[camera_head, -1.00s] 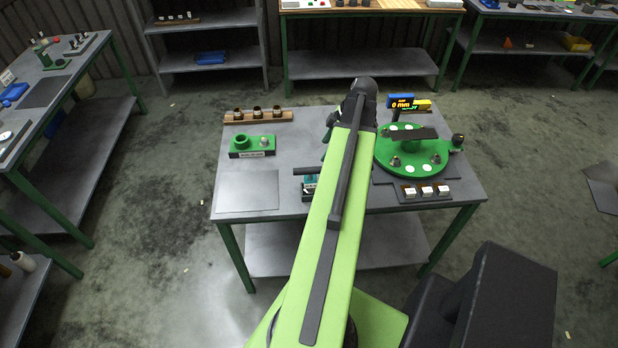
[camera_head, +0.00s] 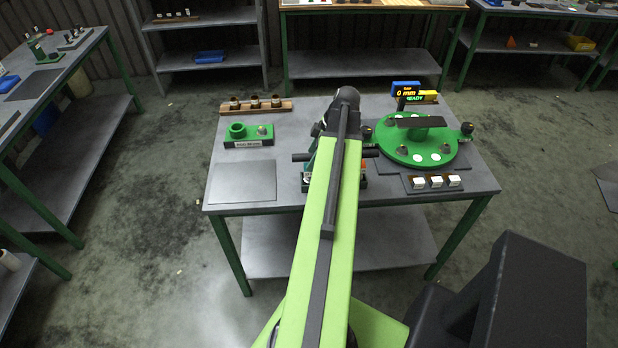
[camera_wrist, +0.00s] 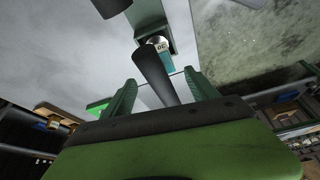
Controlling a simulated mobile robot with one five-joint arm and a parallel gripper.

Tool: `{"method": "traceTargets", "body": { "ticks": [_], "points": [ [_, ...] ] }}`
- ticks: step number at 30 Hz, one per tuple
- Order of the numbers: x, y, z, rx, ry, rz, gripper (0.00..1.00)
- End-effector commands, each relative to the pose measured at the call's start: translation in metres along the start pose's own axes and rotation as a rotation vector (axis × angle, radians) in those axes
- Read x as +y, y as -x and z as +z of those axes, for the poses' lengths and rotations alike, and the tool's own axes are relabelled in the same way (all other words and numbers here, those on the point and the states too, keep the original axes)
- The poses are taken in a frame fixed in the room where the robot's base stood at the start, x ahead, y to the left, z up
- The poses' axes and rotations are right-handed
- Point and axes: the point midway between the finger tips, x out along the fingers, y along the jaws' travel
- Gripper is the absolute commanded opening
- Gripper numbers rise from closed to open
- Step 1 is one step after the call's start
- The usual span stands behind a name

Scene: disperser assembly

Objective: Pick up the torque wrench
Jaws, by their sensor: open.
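A dark round bar, which looks like the torque wrench (camera_wrist: 152,72), runs between the two green fingers of my open gripper (camera_wrist: 160,80) in the wrist view. I cannot tell whether either finger touches it. Beyond its far end are a teal piece (camera_wrist: 167,63) and a small white label. In the head view, a dark bar (camera_head: 301,157) shows on the left of my arm, over a small stand at the table's front middle; my arm hides its middle. My gripper is hidden behind my arm there.
The grey table (camera_head: 285,117) carries a green block with a ring (camera_head: 249,136), a rack of dark cups (camera_head: 255,105), a green round plate (camera_head: 420,155) with a dark bar, and white-topped pieces (camera_head: 436,181). A display (camera_head: 406,92) stands behind the plate.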

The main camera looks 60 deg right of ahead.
Motion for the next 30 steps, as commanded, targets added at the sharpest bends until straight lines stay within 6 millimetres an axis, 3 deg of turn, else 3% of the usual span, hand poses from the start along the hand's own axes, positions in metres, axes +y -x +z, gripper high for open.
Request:
{"method": "traceTargets", "body": {
  "ticks": [9,16,30],
  "points": [
    [-0.005,-0.052,0.003,0.0,0.0,0.001,0.68],
    [-0.005,-0.049,0.001,0.0,-0.001,0.001,0.68],
    [-0.005,-0.049,0.001,0.0,-0.001,0.0,0.08]
  ]
}}
